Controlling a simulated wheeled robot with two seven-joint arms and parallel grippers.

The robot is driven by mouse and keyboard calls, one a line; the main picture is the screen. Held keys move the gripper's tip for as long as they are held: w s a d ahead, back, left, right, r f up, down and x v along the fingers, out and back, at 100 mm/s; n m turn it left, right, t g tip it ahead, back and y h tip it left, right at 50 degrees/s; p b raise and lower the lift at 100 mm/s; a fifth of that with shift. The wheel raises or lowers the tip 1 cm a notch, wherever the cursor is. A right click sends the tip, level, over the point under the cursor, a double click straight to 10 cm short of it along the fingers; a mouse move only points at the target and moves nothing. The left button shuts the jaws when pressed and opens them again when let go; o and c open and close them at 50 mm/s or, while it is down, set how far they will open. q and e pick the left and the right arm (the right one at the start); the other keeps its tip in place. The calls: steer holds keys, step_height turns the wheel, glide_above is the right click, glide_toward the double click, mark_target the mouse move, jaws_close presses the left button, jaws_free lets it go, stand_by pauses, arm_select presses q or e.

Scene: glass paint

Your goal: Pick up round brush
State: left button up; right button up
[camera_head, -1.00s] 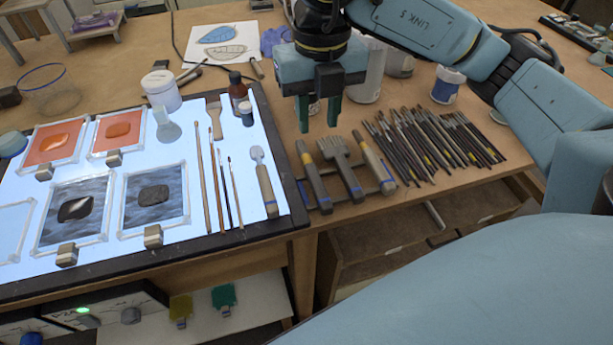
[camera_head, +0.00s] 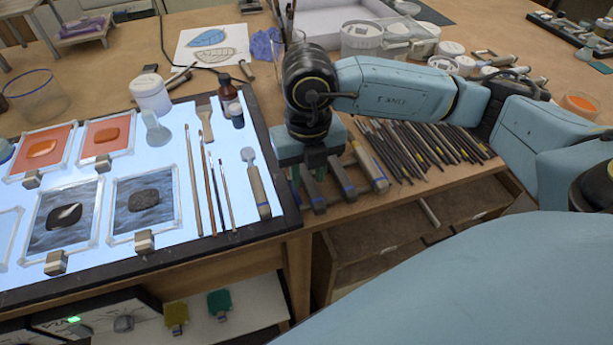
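Three wooden-handled tools lie side by side on a small rack at the right of the light panel. The left one (camera_head: 316,201) is mostly hidden under my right gripper, with only its handle end showing. The middle one (camera_head: 345,186) is partly covered, and the right one (camera_head: 370,165) is clear. I cannot tell for certain which is the round brush. My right gripper (camera_head: 309,174) points down over the left tool, its green fingers apart on either side of it; contact cannot be seen. My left gripper is not in view.
Several thin brushes (camera_head: 211,185) and a spatula-like tool (camera_head: 257,188) lie on the light panel (camera_head: 100,262). Many dark brushes (camera_head: 425,148) lie at the right. A brown bottle (camera_head: 228,95) and a white jar (camera_head: 151,95) stand behind.

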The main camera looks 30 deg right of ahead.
mark_target(308, 178)
steer(key=shift+f, duration=0.1)
jaws_close()
step_height(308, 178, up, 10)
steer(key=shift+p, duration=0.3)
stand_by(0.4)
